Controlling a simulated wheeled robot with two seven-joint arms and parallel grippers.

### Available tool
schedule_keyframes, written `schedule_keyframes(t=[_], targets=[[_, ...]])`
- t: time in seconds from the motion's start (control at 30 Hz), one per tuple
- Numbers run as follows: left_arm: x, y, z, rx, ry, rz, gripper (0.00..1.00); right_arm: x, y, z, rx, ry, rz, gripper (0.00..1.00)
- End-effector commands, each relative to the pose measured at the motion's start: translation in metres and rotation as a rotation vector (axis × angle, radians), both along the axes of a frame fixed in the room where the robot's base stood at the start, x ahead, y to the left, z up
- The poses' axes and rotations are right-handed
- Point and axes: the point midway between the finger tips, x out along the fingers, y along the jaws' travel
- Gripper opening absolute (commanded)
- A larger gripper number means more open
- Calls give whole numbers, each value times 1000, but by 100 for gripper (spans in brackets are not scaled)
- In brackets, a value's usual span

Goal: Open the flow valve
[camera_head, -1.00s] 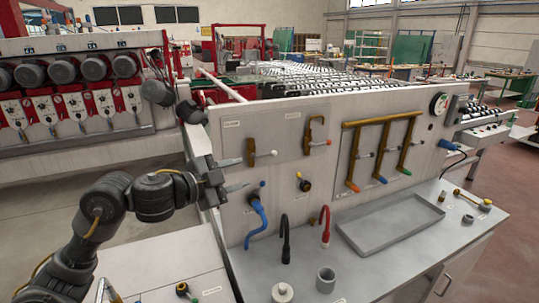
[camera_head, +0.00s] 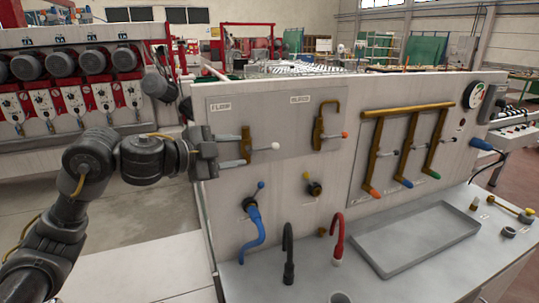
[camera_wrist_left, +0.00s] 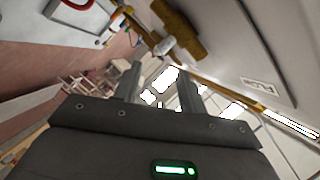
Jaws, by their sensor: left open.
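The flow valve (camera_head: 246,145) is a brass body on the upright panel, below the FLOW label (camera_head: 221,106). Its lever points right and ends in a white knob (camera_head: 274,146). My left gripper (camera_head: 240,149) is open in front of the panel, its fingers pointing right and overlapping the valve in the head view. In the left wrist view the brass valve (camera_wrist_left: 184,36) and white knob (camera_wrist_left: 165,46) lie beyond the open, empty fingertips (camera_wrist_left: 160,75). A gap shows there, with no clear contact. My right gripper is not in view.
To the right is another brass valve (camera_head: 318,130) with an orange-tipped lever. Below are a blue hose (camera_head: 252,228), a black spout (camera_head: 288,255) and a red spout (camera_head: 337,240). Brass pipes (camera_head: 408,145) with coloured ends and a grey tray (camera_head: 415,238) are farther right.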

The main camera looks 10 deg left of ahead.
Motion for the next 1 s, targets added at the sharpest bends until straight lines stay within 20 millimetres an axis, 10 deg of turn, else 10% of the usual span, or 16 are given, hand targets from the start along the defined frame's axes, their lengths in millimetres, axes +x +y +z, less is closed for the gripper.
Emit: schedule_keyframes(t=[1.0], targets=[[84, -63, -24, -1, 0, 2, 41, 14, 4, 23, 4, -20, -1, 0]])
